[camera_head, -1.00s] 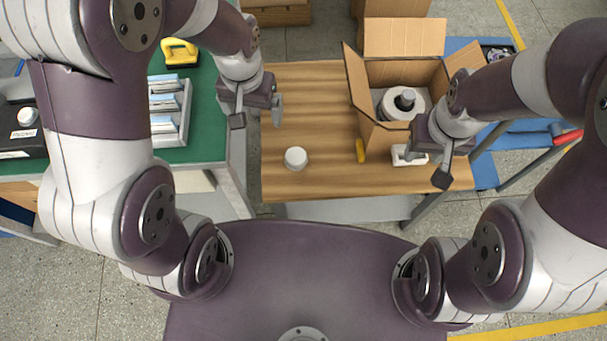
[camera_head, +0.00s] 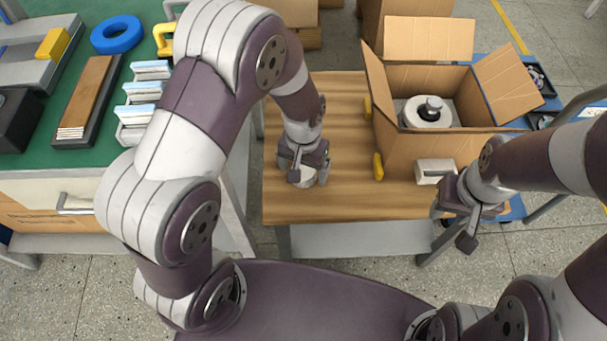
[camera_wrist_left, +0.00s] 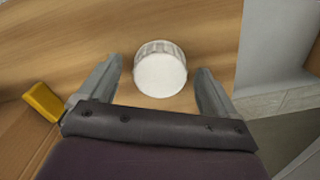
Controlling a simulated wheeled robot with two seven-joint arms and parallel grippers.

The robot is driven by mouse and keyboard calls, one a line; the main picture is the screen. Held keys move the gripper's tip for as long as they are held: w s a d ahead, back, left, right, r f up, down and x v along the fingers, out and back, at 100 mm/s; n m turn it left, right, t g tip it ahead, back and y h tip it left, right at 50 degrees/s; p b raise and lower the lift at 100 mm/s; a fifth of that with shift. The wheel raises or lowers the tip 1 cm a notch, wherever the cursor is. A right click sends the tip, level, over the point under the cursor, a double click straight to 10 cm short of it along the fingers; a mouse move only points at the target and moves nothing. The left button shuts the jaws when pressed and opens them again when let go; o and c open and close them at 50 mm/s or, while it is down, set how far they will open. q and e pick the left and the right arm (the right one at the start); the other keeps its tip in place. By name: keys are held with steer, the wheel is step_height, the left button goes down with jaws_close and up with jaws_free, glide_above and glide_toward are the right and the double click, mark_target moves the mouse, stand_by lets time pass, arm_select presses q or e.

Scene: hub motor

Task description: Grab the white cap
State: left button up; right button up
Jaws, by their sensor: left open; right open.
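The white cap (camera_wrist_left: 160,72) stands on the wooden table, between and slightly beyond the two fingers in the left wrist view. It is a short white cylinder with a ribbed side. My left gripper (camera_wrist_left: 155,88) is open, and I see no finger touching the cap. In the head view my left gripper (camera_head: 307,180) is over the cap (camera_head: 304,184) and hides part of it. My right gripper (camera_head: 450,224) is open and empty near the table's front right corner.
An open cardboard box (camera_head: 420,150) on the table (camera_head: 330,207) holds a white hub motor (camera_head: 424,116). A yellow object (camera_head: 378,166) and a small white block (camera_head: 434,171) lie before the box. A green workbench (camera_head: 75,165) stands to the left.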

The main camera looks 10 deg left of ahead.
arm_select(q)
steer(key=shift+f, duration=0.2)
steer(key=c, duration=1.1)
